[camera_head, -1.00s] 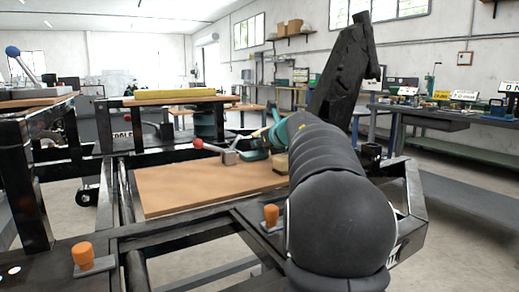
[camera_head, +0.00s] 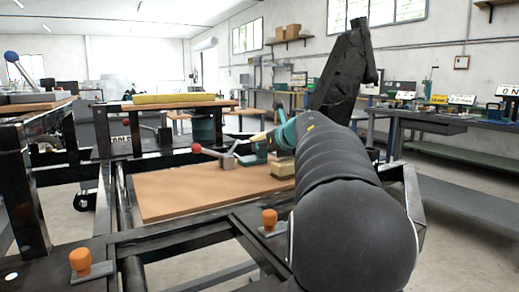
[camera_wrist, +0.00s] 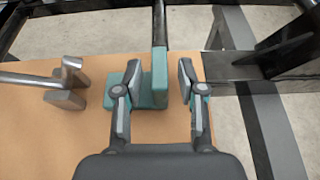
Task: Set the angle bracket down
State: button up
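The teal angle bracket (camera_wrist: 158,75) shows in the wrist view between the fingers of my gripper (camera_wrist: 158,80), with an upright plate and a flat foot. It appears to sit on the brown board (camera_wrist: 40,130) at the board's edge. My gripper is open. There is a clear gap between the bracket and the right finger; the left finger overlaps the foot in the picture, and I cannot tell if it touches. In the head view, the bracket is hard to make out beside my gripper (camera_head: 275,138), partly hidden by the arm.
A metal toggle clamp with a red-knobbed handle (camera_head: 197,148) stands left of the gripper; its metal parts show in the wrist view (camera_wrist: 68,82). A pale block (camera_head: 283,170) lies near the board's right side. Black frame bars surround the board, whose front left is bare.

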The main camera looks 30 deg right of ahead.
jog(key=v, duration=0.8)
dwell(1.1)
